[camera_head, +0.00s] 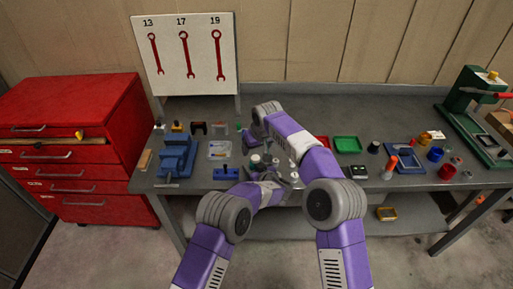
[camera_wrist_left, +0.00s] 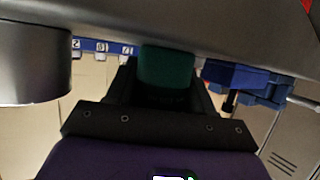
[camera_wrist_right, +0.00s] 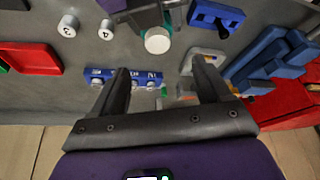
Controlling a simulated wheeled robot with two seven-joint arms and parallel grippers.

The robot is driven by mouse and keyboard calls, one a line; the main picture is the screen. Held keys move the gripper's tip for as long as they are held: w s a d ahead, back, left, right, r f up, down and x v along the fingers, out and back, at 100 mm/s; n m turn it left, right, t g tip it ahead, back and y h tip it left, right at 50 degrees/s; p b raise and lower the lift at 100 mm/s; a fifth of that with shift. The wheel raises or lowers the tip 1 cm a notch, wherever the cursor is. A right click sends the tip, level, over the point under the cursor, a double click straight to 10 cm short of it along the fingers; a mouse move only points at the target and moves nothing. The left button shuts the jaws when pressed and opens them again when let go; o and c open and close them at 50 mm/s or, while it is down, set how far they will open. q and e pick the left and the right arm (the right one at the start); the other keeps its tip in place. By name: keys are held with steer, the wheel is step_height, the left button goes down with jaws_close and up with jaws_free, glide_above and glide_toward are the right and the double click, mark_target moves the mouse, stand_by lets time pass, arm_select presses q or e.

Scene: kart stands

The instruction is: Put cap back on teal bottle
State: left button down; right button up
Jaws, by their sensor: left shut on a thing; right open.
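My left gripper (camera_wrist_left: 168,88) is shut on the teal bottle (camera_wrist_left: 168,68), whose teal side shows between its fingers in the left wrist view. In the right wrist view a white round top (camera_wrist_right: 157,40) shows beside a sliver of teal at the left gripper; I cannot tell whether it is the cap or the bottle's neck. In the head view this pale top (camera_head: 255,158) is small, above the bench. My right gripper (camera_wrist_right: 165,82) is open and empty, apart from the bottle. No separate loose cap can be made out.
A blue vise (camera_head: 176,155) and a blue block (camera_head: 225,173) stand left on the bench. A blue strip with white knobs (camera_wrist_right: 125,77) lies beyond my right fingers. A green tray (camera_head: 347,144) and several small items lie right. A red drawer cabinet (camera_head: 75,135) stands left.

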steer(key=shift+o, duration=0.8)
steer(key=v, duration=1.2)
arm_select(q)
steer(key=shift+c, duration=1.7)
jaws_free()
steer(key=shift+v, duration=3.8)
arm_select(e)
steer(key=shift+f, duration=0.2)
